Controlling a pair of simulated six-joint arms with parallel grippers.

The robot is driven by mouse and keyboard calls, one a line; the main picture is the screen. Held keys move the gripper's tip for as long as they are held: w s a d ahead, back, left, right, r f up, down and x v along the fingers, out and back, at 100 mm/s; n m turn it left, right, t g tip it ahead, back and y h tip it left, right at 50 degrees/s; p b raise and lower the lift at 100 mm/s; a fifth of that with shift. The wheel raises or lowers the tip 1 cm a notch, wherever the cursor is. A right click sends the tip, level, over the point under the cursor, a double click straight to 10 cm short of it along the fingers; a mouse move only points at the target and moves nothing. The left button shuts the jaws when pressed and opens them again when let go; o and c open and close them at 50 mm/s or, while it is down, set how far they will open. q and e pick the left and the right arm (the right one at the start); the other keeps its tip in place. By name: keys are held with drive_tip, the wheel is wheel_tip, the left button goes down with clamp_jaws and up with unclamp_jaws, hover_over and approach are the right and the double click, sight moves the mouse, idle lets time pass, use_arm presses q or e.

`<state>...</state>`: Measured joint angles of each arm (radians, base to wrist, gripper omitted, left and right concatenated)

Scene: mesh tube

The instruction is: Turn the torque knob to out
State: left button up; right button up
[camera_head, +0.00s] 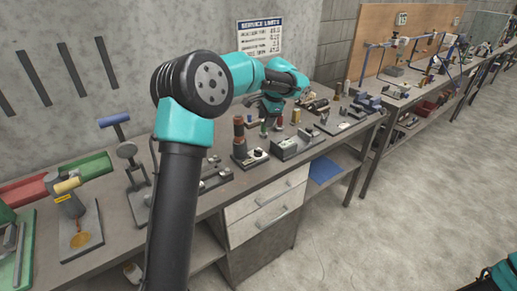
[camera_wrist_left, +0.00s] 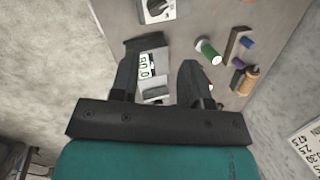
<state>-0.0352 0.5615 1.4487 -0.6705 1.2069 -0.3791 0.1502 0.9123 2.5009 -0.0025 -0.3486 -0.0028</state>
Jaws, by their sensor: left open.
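A dark rotary knob (camera_wrist_left: 156,8) on a pale plate shows at the top of the left wrist view, partly cut off by the frame edge. I cannot read its setting or tell for sure that it is the torque knob. My left gripper (camera_head: 268,124) is over the workbench in the head view. In the left wrist view the left gripper (camera_wrist_left: 160,58) is open, its dark fingers apart. A small unit with a digital display (camera_wrist_left: 145,66) shows between and below the fingers, partly hidden; contact is not visible. My right gripper is not in view.
The grey workbench (camera_head: 215,200) carries a brown-handled tool (camera_head: 239,135), a grey metal fixture (camera_head: 297,146) and a tall press (camera_head: 125,155). A green-capped cylinder (camera_wrist_left: 208,50) and an orange bottle (camera_wrist_left: 247,80) stand near the right finger. Drawers (camera_head: 265,212) are below.

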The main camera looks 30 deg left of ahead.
sight(258, 150)
use_arm(q)
drive_tip(key=a+n+h, duration=0.1)
drive_tip(key=n, duration=0.7)
drive_tip(key=a+n+h, duration=0.1)
drive_tip(key=a+n, duration=0.1)
drive_tip(key=n, duration=0.6)
drive_tip(key=w+a+r+n+h, duration=0.1)
drive_tip(key=n, duration=0.8)
drive_tip(key=shift+w+a, duration=0.1)
drive_tip(key=shift+a, duration=0.05)
drive_tip(key=shift+f, duration=0.1)
wheel_tip(258, 150, down, 17)
drive_tip(key=shift+f, duration=0.15)
clamp_jaws()
